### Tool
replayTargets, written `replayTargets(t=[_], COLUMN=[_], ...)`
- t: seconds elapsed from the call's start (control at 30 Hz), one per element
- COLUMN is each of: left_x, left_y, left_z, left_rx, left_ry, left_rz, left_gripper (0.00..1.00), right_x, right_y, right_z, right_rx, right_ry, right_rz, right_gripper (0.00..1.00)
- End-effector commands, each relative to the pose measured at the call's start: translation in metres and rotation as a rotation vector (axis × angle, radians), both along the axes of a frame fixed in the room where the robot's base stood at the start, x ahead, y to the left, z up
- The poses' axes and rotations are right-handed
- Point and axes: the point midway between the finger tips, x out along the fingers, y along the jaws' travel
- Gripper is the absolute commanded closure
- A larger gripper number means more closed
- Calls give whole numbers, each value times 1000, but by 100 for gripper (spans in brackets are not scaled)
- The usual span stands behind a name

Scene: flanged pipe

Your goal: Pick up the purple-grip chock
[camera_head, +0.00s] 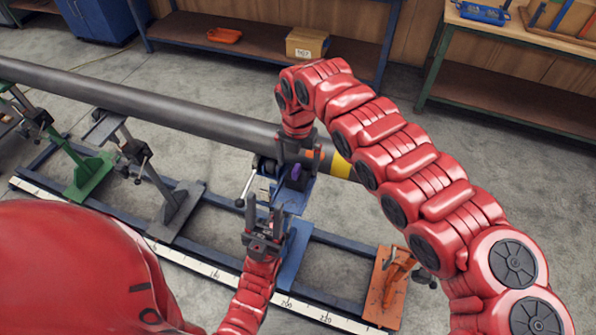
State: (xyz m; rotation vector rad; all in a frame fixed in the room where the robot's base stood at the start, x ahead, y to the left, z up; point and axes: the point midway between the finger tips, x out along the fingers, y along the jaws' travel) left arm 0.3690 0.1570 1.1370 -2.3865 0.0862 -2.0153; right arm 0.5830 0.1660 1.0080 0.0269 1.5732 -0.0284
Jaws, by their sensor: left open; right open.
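The purple-grip chock (296,173) shows as a small purple grip with dark parts around it. It sits on the blue stand beside the near side of the grey pipe (150,104), just below my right gripper. My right gripper (300,152) points down over the pipe near its yellow band, with its fingers apart. Its wrist hides part of the pipe. My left gripper (265,208) is open and empty, with its fingers pointing up the picture. It is below and left of the chock, in front of the blue stand, and apart from the chock.
The blue stand (294,252), a grey stand (180,212), a green stand (88,175) and an orange stand (386,290) stand along a rail with a white scale (190,264). A shelf with a cardboard box (307,44) and an orange tray (225,35) is behind. The floor at right is clear.

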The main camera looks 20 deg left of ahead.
Motion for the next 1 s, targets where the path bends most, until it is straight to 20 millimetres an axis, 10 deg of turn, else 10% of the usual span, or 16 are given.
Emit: replayTargets(t=[0.83, 1.0], left_x=[0, 0], left_y=[0, 0], left_z=[28, 28], left_rx=[0, 0], left_ry=[0, 0], left_rz=[0, 0], left_gripper=[50, 50], right_x=[10, 10], right_y=[4, 3], right_z=[-58, -58], right_rx=[1, 1], right_ry=[-1, -1], right_rz=[2, 1], right_gripper=[0, 31])
